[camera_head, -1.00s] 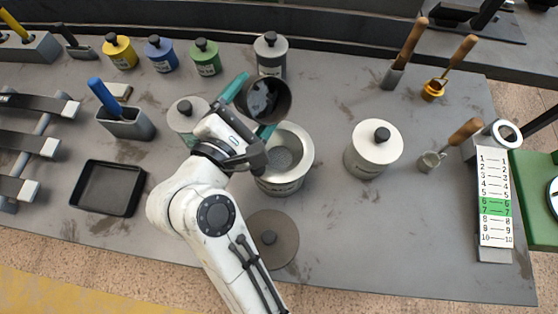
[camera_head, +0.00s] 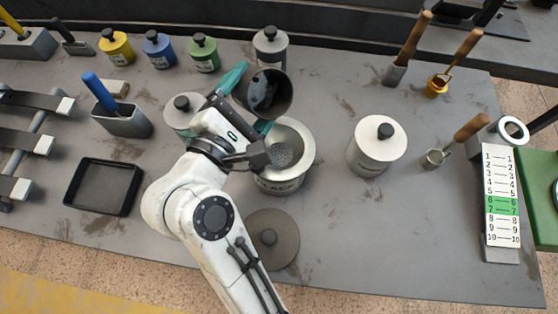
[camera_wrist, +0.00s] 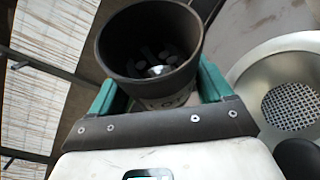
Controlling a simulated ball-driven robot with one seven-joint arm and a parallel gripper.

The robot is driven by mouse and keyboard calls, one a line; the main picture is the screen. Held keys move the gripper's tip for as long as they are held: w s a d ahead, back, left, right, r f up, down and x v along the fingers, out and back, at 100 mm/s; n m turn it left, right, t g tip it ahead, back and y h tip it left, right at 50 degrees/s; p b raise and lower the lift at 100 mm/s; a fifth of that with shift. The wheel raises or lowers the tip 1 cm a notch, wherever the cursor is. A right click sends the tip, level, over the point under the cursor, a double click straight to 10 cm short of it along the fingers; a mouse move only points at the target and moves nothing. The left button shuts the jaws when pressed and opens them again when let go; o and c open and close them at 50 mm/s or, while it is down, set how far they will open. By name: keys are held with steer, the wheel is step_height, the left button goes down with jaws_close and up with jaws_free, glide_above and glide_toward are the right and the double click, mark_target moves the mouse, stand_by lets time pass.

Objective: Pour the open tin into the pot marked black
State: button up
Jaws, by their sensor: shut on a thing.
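My gripper (camera_head: 248,101) is shut on the open tin (camera_head: 283,98), with one teal finger on each side. The tin is held up above the table, just behind the pot's rim, with its dark open mouth tilted toward the head camera. In the wrist view the tin (camera_wrist: 112,62) shows a dark inside with some pale spots; I cannot tell how much it holds. The pot marked black (camera_head: 305,160) stands open below and in front of the tin, with a perforated strainer inside. It also shows at the right of the wrist view (camera_wrist: 247,85). Nothing visibly flows from the tin.
A round lid (camera_head: 272,245) lies in front of the pot. A lidded pot (camera_head: 371,155) stands to the right and another (camera_head: 180,115) behind my wrist. A grey tin (camera_head: 271,48) stands close behind the held tin. The front right table is clear.

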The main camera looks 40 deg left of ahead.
steer(key=shift+r+m+t+b, duration=0.15)
steer(key=shift+m+t+b, duration=0.2)
steer(key=shift+b, duration=0.6)
steer(key=shift+r, duration=0.2)
steer(key=shift+r+m+t+b, duration=0.35)
steer(key=shift+m+b, duration=0.5)
steer(key=shift+b, duration=0.95)
steer(key=shift+r+b, duration=0.2)
steer(key=shift+b, duration=0.1)
steer(key=shift+m+t+b, duration=0.3)
steer(key=shift+m+b, duration=0.1)
steer(key=shift+b, duration=0.3)
steer(key=shift+d+r+b, duration=0.1)
steer(key=shift+r+b, duration=0.15)
steer(key=shift+b, duration=0.1)
steer(key=shift+m+t+b, duration=0.3)
steer(key=shift+m+b, duration=0.2)
steer(key=shift+b, duration=0.3)
steer(key=shift+r+b, duration=0.25)
steer(key=shift+b, duration=0.05)
steer(key=shift+s+d+m+t+b, duration=0.1)
steer(key=shift+m+t+b, duration=0.2)
steer(key=shift+m+b, duration=0.45)
